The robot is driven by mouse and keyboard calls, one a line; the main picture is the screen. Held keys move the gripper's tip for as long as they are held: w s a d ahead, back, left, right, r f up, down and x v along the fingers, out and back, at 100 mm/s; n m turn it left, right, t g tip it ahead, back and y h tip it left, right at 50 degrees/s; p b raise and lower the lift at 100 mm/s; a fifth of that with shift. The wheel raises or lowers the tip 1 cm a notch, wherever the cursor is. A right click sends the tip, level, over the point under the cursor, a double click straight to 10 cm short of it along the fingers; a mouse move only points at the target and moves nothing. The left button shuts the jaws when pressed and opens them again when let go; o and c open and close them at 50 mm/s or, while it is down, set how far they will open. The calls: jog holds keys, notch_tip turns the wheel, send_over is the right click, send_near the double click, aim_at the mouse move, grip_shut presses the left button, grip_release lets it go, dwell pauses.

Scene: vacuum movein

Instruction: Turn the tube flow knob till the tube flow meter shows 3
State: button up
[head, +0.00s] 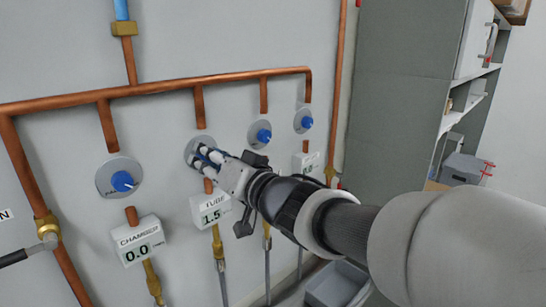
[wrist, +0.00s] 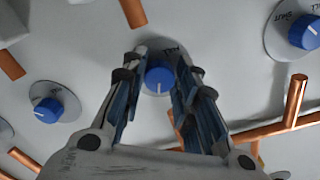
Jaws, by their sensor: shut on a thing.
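The tube flow knob (wrist: 159,78) is blue with a white mark and sits on a round grey plate. In the head view my fingers mostly hide it, and its plate (head: 190,145) shows around them. My gripper (wrist: 161,66) is shut on this knob, one finger on each side of it. The gripper also shows in the head view (head: 206,155), reaching to the wall from the lower right. The tube flow meter (head: 212,211) is a white box below the knob. Its display reads 1.5.
The chamber knob (head: 122,181) is at the left, above the chamber meter (head: 136,240) reading 0.0. Two more blue knobs (head: 264,135) (head: 306,122) are to the right. Copper pipes (head: 180,83) run above the knobs. A grey cabinet (head: 400,80) stands at the right.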

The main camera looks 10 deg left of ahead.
jog(key=n+b, duration=0.1)
jog(key=n, duration=0.5)
jog(key=shift+w+f+n+b, duration=0.1)
jog(key=shift+n+b, duration=0.2)
jog(key=n+b, duration=0.5)
jog(key=n, duration=0.7)
jog(key=shift+w+d+n, duration=0.1)
jog(key=shift+d+n, duration=0.05)
jog(key=shift+n, duration=0.15)
jog(key=n+b, duration=0.2)
jog(key=n, duration=0.2)
jog(key=shift+r+n+b, duration=0.2)
jog(key=shift+n+b, duration=0.45)
jog(key=shift+n, duration=0.85)
jog(key=o, duration=1.1)
jog(key=shift+c, duration=0.2)
